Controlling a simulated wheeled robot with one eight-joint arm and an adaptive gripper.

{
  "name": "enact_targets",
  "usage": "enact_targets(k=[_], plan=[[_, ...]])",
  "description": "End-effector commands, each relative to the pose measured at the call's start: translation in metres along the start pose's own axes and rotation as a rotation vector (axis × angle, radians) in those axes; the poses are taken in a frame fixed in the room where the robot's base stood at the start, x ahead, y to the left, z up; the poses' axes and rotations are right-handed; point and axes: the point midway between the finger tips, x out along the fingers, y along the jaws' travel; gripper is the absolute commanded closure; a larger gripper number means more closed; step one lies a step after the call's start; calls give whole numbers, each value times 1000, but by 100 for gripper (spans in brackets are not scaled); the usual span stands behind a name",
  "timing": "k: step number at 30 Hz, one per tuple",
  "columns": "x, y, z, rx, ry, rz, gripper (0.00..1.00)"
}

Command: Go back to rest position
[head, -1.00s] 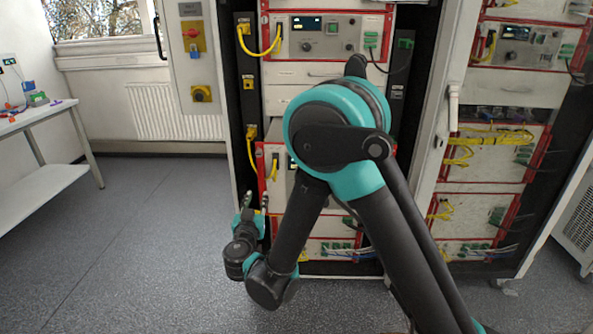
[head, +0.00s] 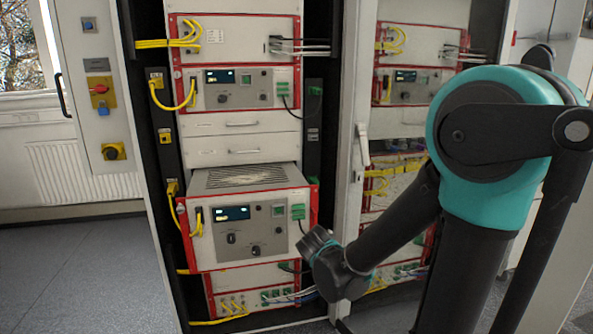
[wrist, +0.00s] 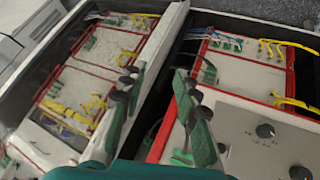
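My gripper shows in the wrist view (wrist: 160,105) with its two green-and-black fingers apart and nothing between them. In the head view my dark and teal arm is folded on the right, its lower end in front of the rack's lower right side. The gripper's fingers cannot be made out there. A battery cycler unit (head: 243,250) with a red frame, display and knobs juts out of the open rack, its vented top (head: 243,177) showing. The wrist view shows a panel with black knobs (wrist: 265,131) at lower right, beside the fingers.
Another cycler unit (head: 240,88) sits higher in the rack above closed drawers (head: 230,150). A second rack (head: 408,130) stands right, partly behind my arm. A white door (head: 95,130) with a red switch is at left. Grey floor (head: 80,270) is clear at lower left.

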Motion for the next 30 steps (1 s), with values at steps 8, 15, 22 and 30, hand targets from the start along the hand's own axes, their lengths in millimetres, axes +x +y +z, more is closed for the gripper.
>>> enact_targets(k=[8, 15, 22, 30], plan=[[-14, 69, 90, 38, -222, -115, 69], [-32, 80, 139, 67, -292, -238, 69], [-38, 79, 150, 72, -300, -280, 69], [-38, 79, 150, 71, -299, -280, 69]])
